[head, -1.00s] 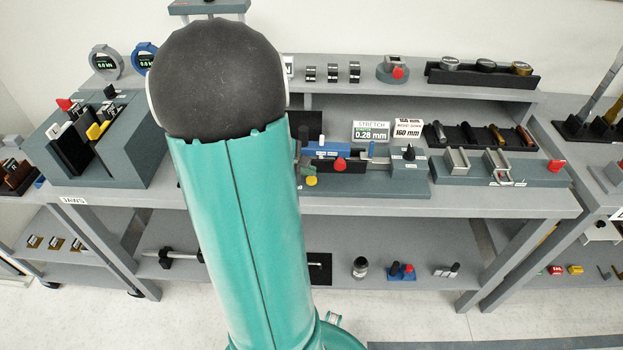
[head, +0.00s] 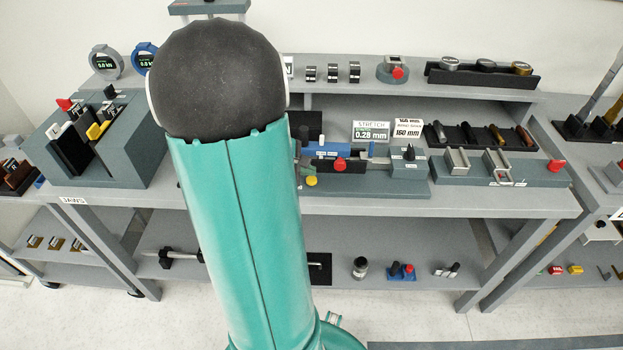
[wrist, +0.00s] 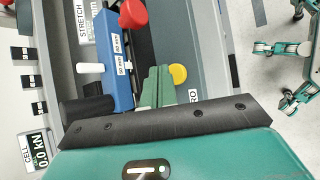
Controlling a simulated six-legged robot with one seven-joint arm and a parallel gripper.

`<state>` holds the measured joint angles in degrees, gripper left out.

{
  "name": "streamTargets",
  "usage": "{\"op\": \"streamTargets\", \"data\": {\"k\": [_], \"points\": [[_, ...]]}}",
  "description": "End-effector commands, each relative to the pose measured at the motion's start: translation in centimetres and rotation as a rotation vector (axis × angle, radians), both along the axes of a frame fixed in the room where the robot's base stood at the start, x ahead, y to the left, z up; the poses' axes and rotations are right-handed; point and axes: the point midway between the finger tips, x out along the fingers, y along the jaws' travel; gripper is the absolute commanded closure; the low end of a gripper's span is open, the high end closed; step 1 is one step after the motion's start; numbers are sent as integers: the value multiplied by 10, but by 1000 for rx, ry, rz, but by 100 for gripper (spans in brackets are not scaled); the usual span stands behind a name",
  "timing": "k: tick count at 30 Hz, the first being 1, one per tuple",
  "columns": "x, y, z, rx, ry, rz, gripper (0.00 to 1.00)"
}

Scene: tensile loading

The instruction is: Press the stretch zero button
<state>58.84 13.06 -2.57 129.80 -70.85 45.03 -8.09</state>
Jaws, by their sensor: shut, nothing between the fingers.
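The yellow round button (head: 312,181) sits at the front of the stretch unit, just right of my arm in the head view. In the wrist view the yellow button (wrist: 178,75) is close beside my fingertips, by a label partly hidden that ends in "RO". My gripper (wrist: 162,70) is shut and empty, with its green fingers pointing towards the bench unit. I cannot tell whether the fingertips touch anything. The stretch display (head: 371,131) reads 0.28 mm. My arm hides most of the gripper in the head view.
A red knob (wrist: 133,14) and a blue block (wrist: 113,60) with millimetre labels lie near the fingers. A grey block with a black knob (head: 409,153) stands to the right on the unit. The jaws rack (head: 130,150) is at the left.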

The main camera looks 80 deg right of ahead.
Motion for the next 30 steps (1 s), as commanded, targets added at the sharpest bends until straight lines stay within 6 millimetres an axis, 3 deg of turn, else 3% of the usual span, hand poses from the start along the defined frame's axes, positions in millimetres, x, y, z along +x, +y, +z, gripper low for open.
{"op": "streamTargets", "data": {"k": [30], "points": [[0,0,-9,0,0,0,100]]}}
